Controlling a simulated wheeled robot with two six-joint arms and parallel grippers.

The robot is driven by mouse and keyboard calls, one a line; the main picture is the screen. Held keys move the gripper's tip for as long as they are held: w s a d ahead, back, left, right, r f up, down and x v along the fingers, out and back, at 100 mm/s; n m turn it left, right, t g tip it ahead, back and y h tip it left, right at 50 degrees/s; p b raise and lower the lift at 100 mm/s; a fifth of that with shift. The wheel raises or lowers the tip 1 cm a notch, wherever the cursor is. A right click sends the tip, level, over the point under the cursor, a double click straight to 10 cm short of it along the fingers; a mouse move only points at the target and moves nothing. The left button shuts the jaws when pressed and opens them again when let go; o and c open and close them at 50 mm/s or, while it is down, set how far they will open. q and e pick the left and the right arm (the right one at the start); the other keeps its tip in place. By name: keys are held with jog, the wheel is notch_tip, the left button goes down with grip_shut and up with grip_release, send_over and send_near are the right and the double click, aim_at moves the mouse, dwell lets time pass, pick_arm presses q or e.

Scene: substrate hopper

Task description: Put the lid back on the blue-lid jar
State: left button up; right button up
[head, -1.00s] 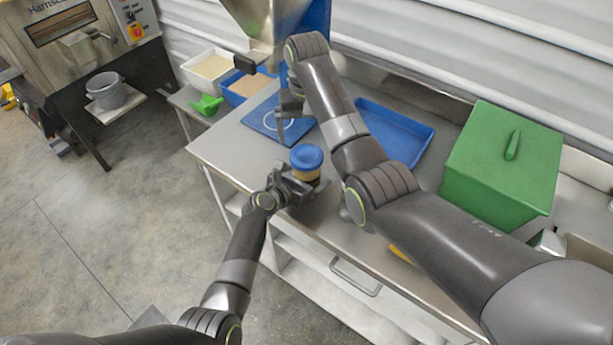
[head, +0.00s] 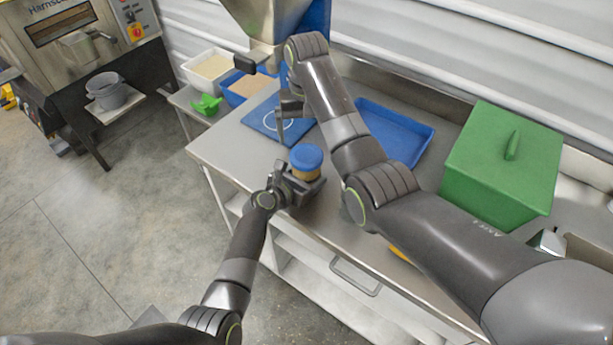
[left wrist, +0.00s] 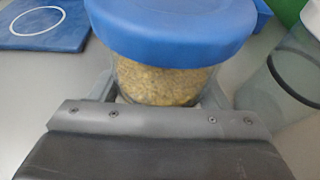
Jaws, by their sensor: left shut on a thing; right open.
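The blue-lid jar (head: 305,173) is upright over the front part of the steel bench, with grainy tan contents. Its blue lid (head: 306,157) sits on top of the jar and also shows large in the left wrist view (left wrist: 175,30). My left gripper (head: 301,184) is shut around the jar's body (left wrist: 160,84) from the front, below the lid. Whether the lid is fully seated cannot be told. My right gripper (head: 290,108) is open and empty above the blue mat (head: 262,122), behind the jar.
A blue tray (head: 412,130) and a large green lidded bin (head: 500,160) stand to the right. White (head: 205,70) and blue (head: 238,92) tubs and a green scoop (head: 207,105) are at the left. The steel hopper (head: 262,18) is behind. My right arm crosses above the bench.

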aim_at(306, 155)
pick_arm(q)
jog(key=shift+c, duration=0.7)
pick_arm(e)
jog(key=shift+n, duration=0.3)
jog(key=n, duration=0.6)
jog(key=shift+n, duration=0.4)
jog(key=n, duration=1.9)
jog(key=shift+n, duration=0.3)
jog(key=shift+f, duration=4)
